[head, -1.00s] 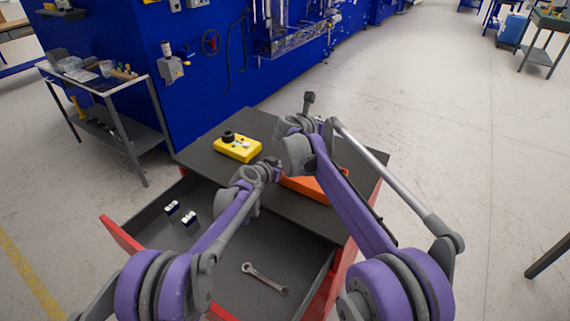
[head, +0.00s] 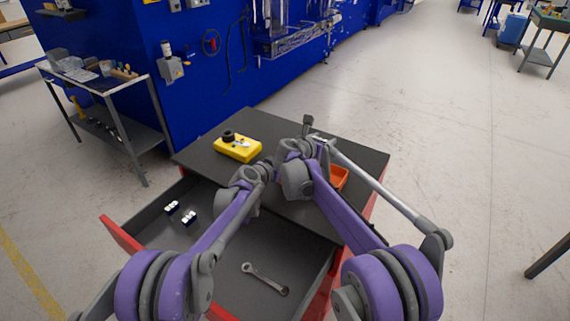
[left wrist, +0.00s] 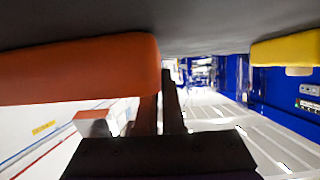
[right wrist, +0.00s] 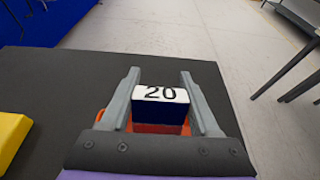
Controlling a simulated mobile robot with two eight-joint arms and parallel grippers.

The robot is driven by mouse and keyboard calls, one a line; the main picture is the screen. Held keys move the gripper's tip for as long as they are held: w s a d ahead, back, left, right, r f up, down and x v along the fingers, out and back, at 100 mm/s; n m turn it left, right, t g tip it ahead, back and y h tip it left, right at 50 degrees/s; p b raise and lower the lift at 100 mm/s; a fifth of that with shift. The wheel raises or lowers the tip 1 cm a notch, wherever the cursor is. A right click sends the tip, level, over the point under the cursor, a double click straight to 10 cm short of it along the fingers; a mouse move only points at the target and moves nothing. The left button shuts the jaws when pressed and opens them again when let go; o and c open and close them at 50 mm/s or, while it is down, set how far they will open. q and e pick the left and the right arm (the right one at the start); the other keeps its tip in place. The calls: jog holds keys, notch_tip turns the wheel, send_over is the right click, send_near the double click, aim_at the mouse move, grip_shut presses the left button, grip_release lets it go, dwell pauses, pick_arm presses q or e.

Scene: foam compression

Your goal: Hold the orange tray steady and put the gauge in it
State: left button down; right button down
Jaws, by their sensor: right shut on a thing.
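The gauge (right wrist: 160,104), a small block with a white top marked 20 and a dark blue side, is between the fingers of my right gripper (right wrist: 160,76), which is shut on it. Orange of the tray shows beside and below these fingers, but I cannot tell whether the gauge touches it. In the head view the orange tray (head: 340,178) is mostly hidden behind my right arm. In the left wrist view the tray (left wrist: 85,68) is large and close at the left. My left gripper (left wrist: 163,82) is right at its end; whether its fingers grip the tray is unclear.
A yellow device (head: 238,149) with a black knob lies on the dark cart top (head: 205,153). The drawer below is open, with two small blocks (head: 180,213) and a wrench (head: 264,279). The cart top's back right is clear.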

jog(key=shift+f, duration=1.75)
jog(key=shift+c, duration=0.2)
grip_release()
jog(key=v, duration=1.2)
pick_arm(q)
jog(key=c, duration=1)
grip_release()
jog(key=shift+o, duration=0.2)
